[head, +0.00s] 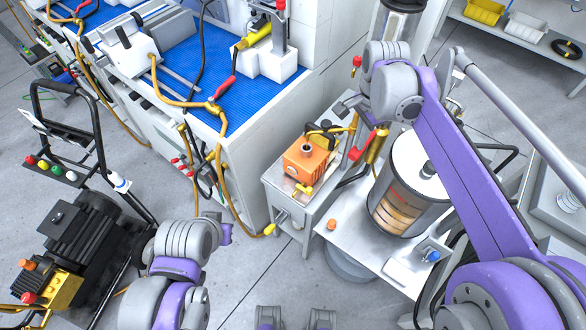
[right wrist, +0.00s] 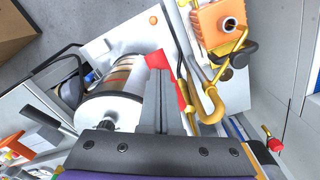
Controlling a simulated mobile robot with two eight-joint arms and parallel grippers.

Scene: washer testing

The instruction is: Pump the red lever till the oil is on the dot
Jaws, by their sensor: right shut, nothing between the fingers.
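The red lever (head: 362,146) slants beside a brass fitting, left of the clear oil cylinder (head: 432,186). Brown-orange oil (head: 396,207) shows in bands through the cylinder's wall; I cannot make out a dot. In the right wrist view, red lever parts (right wrist: 158,60) show at and beside the fingertips of my right gripper (right wrist: 162,80), left of which lies the cylinder (right wrist: 112,93). My right gripper is shut and empty, close to the lever; whether it touches is unclear. In the head view my right wrist hides the fingers. My left arm's end is at lower left, its fingers unclear.
An orange pump unit (head: 304,162) stands on a small grey cabinet left of the cylinder. A blue-topped workbench (head: 190,65) with hoses is beyond it. A black motor cart (head: 85,240) stands at left. Shelves with bins (head: 484,11) are at back right.

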